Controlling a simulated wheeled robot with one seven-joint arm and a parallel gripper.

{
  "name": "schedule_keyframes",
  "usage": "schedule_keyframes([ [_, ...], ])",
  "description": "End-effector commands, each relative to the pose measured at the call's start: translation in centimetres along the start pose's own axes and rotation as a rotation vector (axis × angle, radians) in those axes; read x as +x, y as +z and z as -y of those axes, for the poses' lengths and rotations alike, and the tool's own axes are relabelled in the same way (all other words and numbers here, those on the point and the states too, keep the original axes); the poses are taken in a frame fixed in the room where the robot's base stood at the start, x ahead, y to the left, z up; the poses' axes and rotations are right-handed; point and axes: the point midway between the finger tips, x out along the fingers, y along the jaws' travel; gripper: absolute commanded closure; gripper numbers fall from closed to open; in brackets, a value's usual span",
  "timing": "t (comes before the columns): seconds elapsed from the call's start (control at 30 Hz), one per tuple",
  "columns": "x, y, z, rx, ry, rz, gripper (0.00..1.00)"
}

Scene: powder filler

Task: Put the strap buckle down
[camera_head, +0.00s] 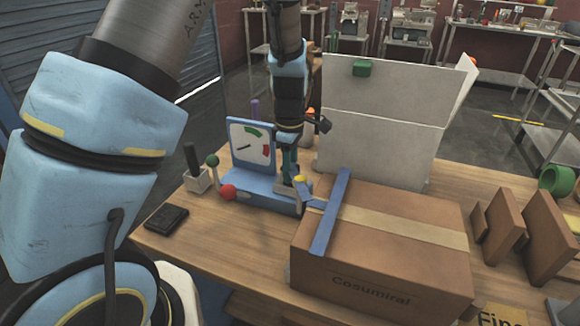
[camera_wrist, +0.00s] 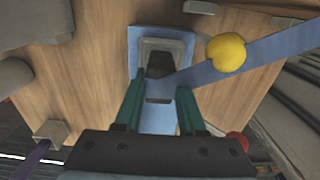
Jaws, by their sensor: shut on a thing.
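My gripper (camera_head: 287,183) points down at the blue tensioner device (camera_head: 262,196) beside the box. In the wrist view, its green fingers (camera_wrist: 160,90) stand on both sides of a dark strap buckle (camera_wrist: 158,97), partly hidden between them. The blue strap (camera_head: 331,212) crosses the cardboard box (camera_head: 385,255), and a blue band runs from the fingers to the upper right in the wrist view (camera_wrist: 285,45). A grey frame (camera_wrist: 182,47) on the blue base lies just beyond the fingertips. I cannot tell whether the buckle touches it. A yellow knob (camera_wrist: 226,53) is beside the strap.
A dial gauge (camera_head: 250,145) and red knob (camera_head: 228,192) are close left of my gripper. A pale panel (camera_head: 380,125) stands behind the box. Brown blocks (camera_head: 500,220) stand at right. A black pad (camera_head: 166,219) lies at left, with bare wood around it.

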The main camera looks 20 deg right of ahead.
Motion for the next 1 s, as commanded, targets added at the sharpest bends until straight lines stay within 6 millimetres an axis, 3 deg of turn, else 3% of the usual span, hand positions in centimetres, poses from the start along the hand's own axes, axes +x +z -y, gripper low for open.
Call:
schedule_keyframes([
  [0.3, 0.4, 0.0, 0.0, 0.0, -0.001, 0.0, 1.0],
  [0.33, 0.3, 0.0, 0.0, 0.0, 0.0, 0.0, 0.58],
  [0.57, 0.3, 0.0, 0.0, 0.0, 0.0, 0.0, 0.33],
  [0.83, 0.2, 0.0, 0.0, 0.0, 0.0, 0.0, 0.31],
  [1.0, -1.1, 0.0, -0.1, 0.001, 0.003, -0.001, 0.31],
])
